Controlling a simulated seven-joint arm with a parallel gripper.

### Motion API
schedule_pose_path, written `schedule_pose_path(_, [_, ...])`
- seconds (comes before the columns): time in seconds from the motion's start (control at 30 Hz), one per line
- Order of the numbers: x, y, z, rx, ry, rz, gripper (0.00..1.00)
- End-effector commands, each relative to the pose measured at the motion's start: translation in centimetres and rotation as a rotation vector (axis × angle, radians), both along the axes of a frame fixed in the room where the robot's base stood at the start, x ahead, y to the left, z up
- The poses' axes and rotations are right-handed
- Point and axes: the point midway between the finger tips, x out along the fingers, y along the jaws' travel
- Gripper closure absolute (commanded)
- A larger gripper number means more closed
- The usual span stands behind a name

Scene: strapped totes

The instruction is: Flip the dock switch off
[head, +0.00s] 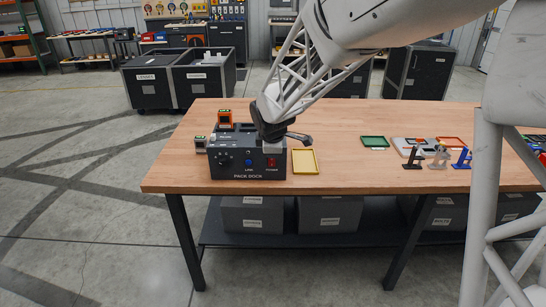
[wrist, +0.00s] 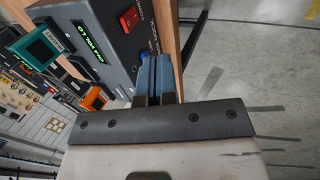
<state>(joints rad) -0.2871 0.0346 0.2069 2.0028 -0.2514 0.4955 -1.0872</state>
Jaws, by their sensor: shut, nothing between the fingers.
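The dark pack dock (head: 235,166) stands near the table's front left. Its front face has a black knob (head: 224,159), a blue button (head: 249,162) and the red power switch (head: 271,162). In the wrist view the red rocker switch (wrist: 130,19) shows clearly near the top, on the dock's panel (wrist: 100,25). My gripper (head: 270,132) is over the dock's right part in the head view. In the wrist view my gripper (wrist: 155,75) is shut and empty, its fingers close to the blue button, which they partly cover. I cannot tell whether they touch the panel.
An orange device (head: 225,119) and a small grey device (head: 201,144) are by the dock. A yellow tray (head: 305,161) lies to its right. Farther right are a green tray (head: 374,142) and several small stands. The table between the yellow and green trays is bare.

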Motion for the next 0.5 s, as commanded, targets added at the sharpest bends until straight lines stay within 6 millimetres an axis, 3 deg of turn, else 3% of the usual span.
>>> schedule_pose_path(0.5, [0.18, -0.02, -0.37, 0.0, 0.001, 0.0, 1.0])
